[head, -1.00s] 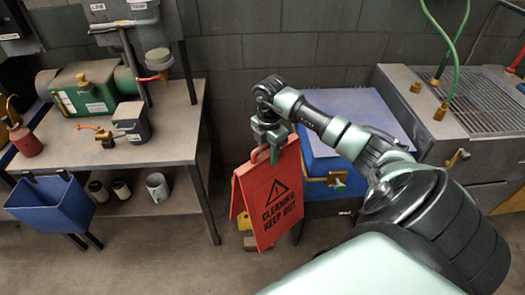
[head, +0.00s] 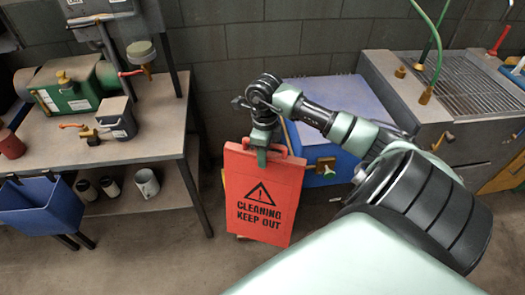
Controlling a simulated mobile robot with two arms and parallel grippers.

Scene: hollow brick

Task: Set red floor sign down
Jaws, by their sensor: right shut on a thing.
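The red floor sign (head: 262,196) hangs in front of the blue unit in the head view. It bears a black warning triangle and the words "CLEANING KEEP OUT". My right gripper (head: 263,150) is shut on the sign's top handle, with its arm coming in from the right. The sign's face is turned to the camera and looks close to upright. I cannot tell whether its lower edge touches the floor. My left gripper is not in view.
A workbench (head: 150,150) with a green machine (head: 75,90) stands at the left, a blue bin (head: 42,205) at its front. A blue unit (head: 340,100) and a grated sink counter (head: 470,90) stand behind and right. The concrete floor (head: 140,250) at the front left is clear.

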